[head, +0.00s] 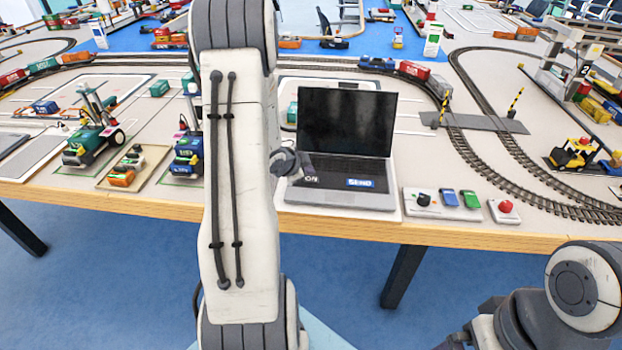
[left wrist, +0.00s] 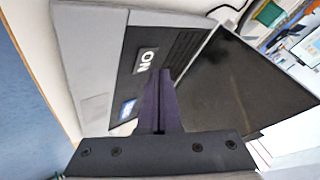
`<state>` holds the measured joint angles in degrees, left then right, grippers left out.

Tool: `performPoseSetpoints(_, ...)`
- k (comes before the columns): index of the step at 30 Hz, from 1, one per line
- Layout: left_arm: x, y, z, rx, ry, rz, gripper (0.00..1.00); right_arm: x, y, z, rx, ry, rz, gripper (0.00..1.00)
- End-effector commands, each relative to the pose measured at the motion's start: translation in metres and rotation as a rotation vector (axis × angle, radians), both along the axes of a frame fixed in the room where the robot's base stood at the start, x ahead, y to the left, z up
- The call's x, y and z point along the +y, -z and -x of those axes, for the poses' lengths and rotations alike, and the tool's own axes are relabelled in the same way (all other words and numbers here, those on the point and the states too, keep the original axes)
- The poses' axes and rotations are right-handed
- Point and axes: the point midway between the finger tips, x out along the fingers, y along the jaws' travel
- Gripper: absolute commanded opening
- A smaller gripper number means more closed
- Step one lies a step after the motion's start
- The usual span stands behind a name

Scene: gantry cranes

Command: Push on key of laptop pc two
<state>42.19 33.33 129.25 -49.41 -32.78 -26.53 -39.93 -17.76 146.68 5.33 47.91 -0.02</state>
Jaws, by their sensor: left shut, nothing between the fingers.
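The laptop (head: 347,122) stands open on the table with a black screen. Its black keyboard part carries a white-lettered ON key (head: 311,180) and a blue SEND key (head: 360,183). My left gripper (head: 291,166) is at the laptop's left side, partly hidden behind my own arm. In the left wrist view its fingers (left wrist: 168,82) are shut and empty.
A control panel with a black knob (head: 424,199) and a red button (head: 505,206) sit right of the laptop. Model rails (head: 520,165) curve further right. Toy vehicles (head: 188,152) stand to the left. The wooden table edge (head: 420,235) runs in front.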

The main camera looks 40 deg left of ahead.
Motion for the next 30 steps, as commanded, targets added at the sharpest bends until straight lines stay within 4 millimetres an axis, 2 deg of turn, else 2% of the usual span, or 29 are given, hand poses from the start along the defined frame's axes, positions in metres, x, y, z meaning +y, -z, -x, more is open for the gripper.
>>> performPoseSetpoints(5,-0.0001,0.0080,-0.0005,0.000,0.000,0.000,0.00,0.0000,0.0066,0.0000,0.000,0.000,0.000,1.00)
performPoseSetpoints(30,0.0000,0.0133,-0.0004,0.000,0.000,0.000,0.00,0.0000,0.0110,0.0000,0.000,0.000,0.000,1.00)
